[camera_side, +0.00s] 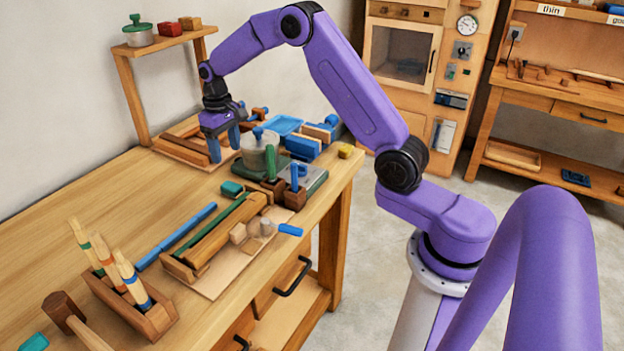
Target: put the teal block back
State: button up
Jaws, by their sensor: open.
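A small teal block (33,342) lies on the table at the bottom left, close to the picture's edge. A second, darker green-teal block (231,188) lies near the middle of the table; I cannot tell which one the task names. My gripper (224,149) points down at the back of the table, with its blue fingers apart. I see nothing between the fingers. It is behind the darker block and far from the bottom-left one.
A wooden mallet (62,307) lies beside the bottom-left block. A wooden rack (157,320) holds several banded sticks. A long blue rod (176,236) and a wooden beam assembly (225,235) fill the middle. A shelf (165,40) stands at the back. The left table area is clear.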

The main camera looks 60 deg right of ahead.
jog(key=s+a+r+n, duration=0.3)
jog(key=s+a, duration=0.4)
jog(key=s, duration=0.2)
jog(key=s+a+r+n, duration=0.3)
jog(key=s+a, duration=0.3)
jog(key=s, duration=0.2)
jog(key=s+d+n, duration=0.3)
jog(key=s+n, duration=0.3)
jog(key=s, duration=1.8)
jog(key=shift+s+d+n, duration=0.2)
jog(key=shift+n, duration=0.1)
